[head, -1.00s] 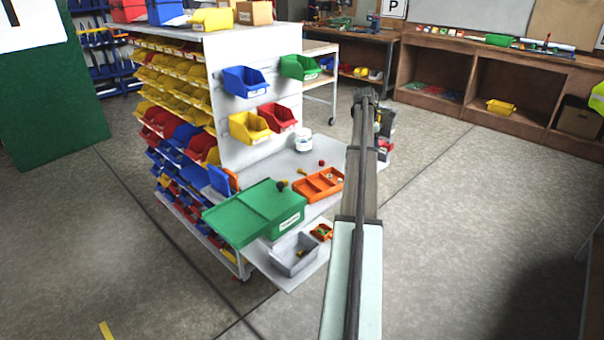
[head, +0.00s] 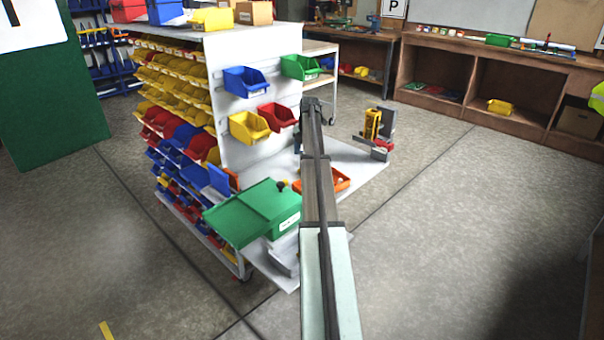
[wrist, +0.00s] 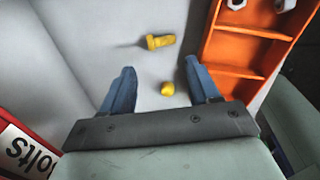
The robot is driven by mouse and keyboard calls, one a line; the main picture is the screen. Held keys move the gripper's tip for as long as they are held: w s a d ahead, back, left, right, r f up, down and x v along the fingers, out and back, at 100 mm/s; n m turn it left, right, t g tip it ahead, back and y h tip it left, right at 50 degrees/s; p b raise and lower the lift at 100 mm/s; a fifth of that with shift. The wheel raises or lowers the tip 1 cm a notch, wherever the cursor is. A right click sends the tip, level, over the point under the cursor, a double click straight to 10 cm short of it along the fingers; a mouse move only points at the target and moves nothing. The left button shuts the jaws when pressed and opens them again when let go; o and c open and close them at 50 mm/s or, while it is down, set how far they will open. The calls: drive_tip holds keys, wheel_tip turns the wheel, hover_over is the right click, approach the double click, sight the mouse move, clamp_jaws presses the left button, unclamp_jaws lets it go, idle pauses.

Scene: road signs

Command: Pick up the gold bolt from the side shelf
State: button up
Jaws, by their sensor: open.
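In the wrist view a gold bolt (wrist: 160,41) lies on its side on the light grey shelf (wrist: 85,35), beyond my fingertips. A smaller rounded gold piece (wrist: 167,88) lies nearer, between my two blue fingers. My gripper (wrist: 158,70) is open, with nothing held between the fingers. In the head view the side shelf (head: 355,160) shows on both sides of my arm. My arm hides the middle of the shelf and the gold bolt there.
An orange compartment tray (wrist: 235,55) with hex nuts stands close to the right finger; it also shows in the head view (head: 338,182). A green box (head: 250,210) stands left of my arm. A red-edged "Bolts" label (wrist: 28,150) is at lower left. A yellow-and-grey device (head: 375,130) stands at the right.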

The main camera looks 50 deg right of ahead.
drive_tip(key=shift+w+a+f, duration=0.1)
drive_tip(key=shift+w+f, duration=0.05)
drive_tip(key=shift+f, duration=1.9)
drive_tip(key=shift+w+f, duration=0.15)
drive_tip(key=shift+f, duration=1.9)
drive_tip(key=c, duration=0.9)
